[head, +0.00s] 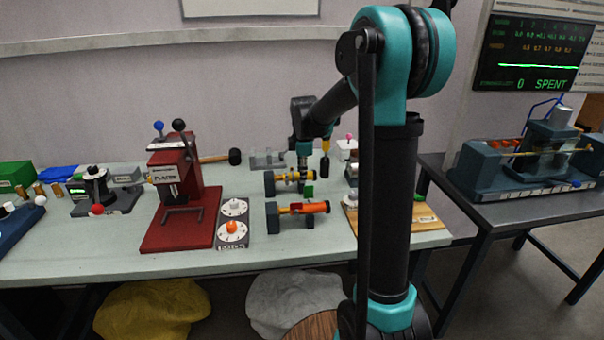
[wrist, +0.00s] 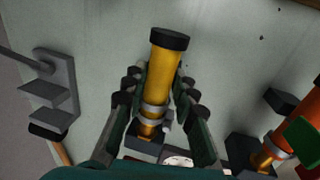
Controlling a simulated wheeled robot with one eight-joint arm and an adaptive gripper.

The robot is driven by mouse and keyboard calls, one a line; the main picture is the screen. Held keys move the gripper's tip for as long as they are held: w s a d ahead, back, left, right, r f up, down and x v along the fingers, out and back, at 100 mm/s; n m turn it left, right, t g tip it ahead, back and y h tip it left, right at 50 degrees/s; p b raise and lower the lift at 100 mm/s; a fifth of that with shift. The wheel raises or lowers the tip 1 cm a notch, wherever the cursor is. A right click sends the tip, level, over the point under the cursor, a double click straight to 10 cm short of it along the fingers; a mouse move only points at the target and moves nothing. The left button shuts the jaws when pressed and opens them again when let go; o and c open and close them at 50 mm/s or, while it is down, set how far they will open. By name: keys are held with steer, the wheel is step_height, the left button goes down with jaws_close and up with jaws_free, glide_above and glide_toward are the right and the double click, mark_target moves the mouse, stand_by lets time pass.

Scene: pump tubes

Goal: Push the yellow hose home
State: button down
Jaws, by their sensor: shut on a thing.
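The yellow hose (wrist: 163,75) is a short yellow tube with a black cap at its far end in the wrist view. My gripper (wrist: 160,80) is shut on it, with one finger along each side. A silver band circles the hose near a dark block (wrist: 143,146) at its lower end. I cannot tell whether any gap remains inside that joint. In the head view, the yellow hose (head: 286,177) lies level on the bench, its left end at the dark block (head: 269,184). My gripper (head: 304,165) comes down over it from above and partly hides it.
An orange hose (head: 316,207) on a similar dark block lies just in front, and shows at the right of the wrist view (wrist: 272,150). A red press (head: 180,200) and dial box (head: 233,226) stand left. A grey stepped bracket (wrist: 55,95) stands left in the wrist view.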

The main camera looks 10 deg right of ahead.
mark_target(293, 173)
steer(key=shift+a, duration=1.45)
steer(key=c, duration=1.2)
jaws_free()
steer(key=shift+a, duration=0.1)
step_height(293, 173, up, 12)
steer(key=s, duration=0.2)
steer(key=shift+s, duration=0.15)
steer(key=shift+f, duration=0.1)
